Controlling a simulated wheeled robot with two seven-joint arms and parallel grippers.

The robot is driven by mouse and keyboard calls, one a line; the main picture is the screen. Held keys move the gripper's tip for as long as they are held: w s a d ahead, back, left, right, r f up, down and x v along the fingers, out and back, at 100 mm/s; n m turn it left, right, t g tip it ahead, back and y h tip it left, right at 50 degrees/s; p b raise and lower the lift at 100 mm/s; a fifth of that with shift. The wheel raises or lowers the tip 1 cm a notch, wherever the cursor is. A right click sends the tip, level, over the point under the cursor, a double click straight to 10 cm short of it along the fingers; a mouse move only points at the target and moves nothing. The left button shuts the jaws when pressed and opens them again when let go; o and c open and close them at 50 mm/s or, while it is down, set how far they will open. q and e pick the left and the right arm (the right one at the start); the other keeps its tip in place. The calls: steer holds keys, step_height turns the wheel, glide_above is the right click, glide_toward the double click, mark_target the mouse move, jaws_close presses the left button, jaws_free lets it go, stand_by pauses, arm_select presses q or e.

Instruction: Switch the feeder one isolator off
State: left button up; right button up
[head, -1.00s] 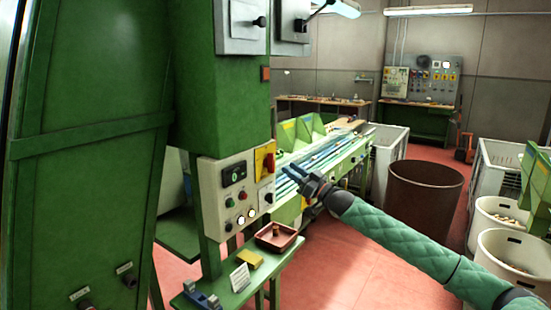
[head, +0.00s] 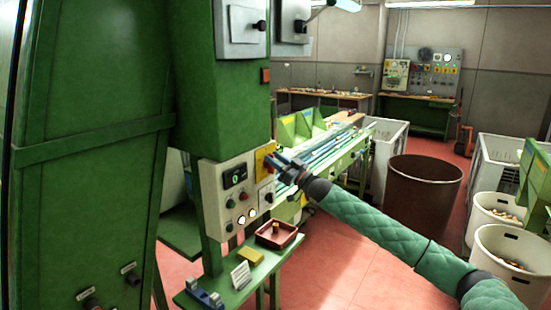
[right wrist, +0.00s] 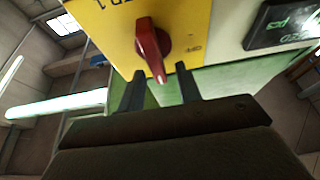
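The isolator is a red rotary handle (right wrist: 150,42) on a yellow plate (right wrist: 100,22), seen close in the right wrist view. Lettering ending in "1" is partly readable on the plate. In the head view the yellow plate (head: 262,160) is on the right of the pale control box (head: 211,192), and my gripper mostly hides the handle. My right gripper (head: 280,161) is at the plate. In the wrist view its two dark fingers (right wrist: 160,70) are apart, with the handle's lower end between or just beyond their tips; contact cannot be told. My left gripper is not in view.
A green display (right wrist: 286,22) is beside the yellow plate. Below the control box, a small green shelf holds a red-brown tray (head: 290,236), a yellow block (head: 251,256) and a white card (head: 240,274). A brown bin (head: 425,195) stands right of the conveyor (head: 325,150).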

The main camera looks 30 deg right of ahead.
steer(key=shift+w, duration=0.1)
jaws_close()
